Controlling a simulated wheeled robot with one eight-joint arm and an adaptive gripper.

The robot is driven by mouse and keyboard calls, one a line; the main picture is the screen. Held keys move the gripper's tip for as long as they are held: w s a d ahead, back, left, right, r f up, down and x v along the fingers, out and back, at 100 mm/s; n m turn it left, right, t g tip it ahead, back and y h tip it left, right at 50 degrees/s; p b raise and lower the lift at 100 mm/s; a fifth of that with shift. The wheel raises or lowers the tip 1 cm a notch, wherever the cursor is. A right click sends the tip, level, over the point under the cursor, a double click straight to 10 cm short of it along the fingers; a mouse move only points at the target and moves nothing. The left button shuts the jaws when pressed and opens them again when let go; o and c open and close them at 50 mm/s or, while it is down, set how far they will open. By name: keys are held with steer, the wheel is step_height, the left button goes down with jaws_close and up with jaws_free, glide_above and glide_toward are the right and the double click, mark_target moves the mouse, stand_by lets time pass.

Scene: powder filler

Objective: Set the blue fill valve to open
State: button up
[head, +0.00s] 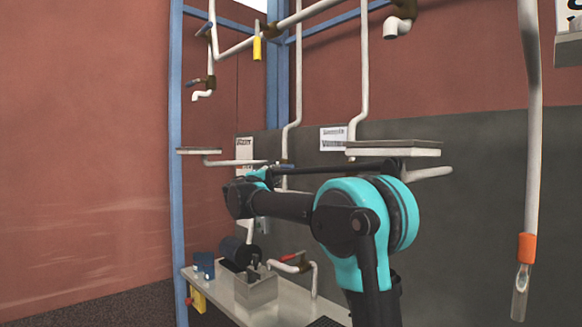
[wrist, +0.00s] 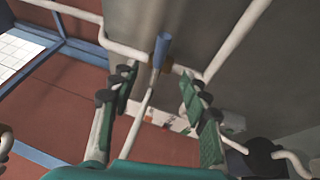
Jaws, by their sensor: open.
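A blue valve handle (wrist: 161,50) shows in the wrist view, pointing up in the picture. Its brass-coloured body (wrist: 157,67) joins white pipes. The handle appears in the gap, just past the fingertips; nothing is held, and I see no contact. In the head view my gripper (head: 262,173) is at the far end of my arm, near a small blue-handled valve (head: 286,166) on a pipe. My arm partly hides that area.
A red-handled tap (head: 293,257) stands over the bench (head: 232,296). A blue post (head: 176,200) is left of my gripper. A flat shelf (head: 398,148) is at the right.

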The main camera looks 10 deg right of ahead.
mark_target(290, 165)
steer(key=x, duration=1.5)
steer(key=shift+c, duration=0.5)
steer(key=shift+f, duration=0.1)
jaws_close()
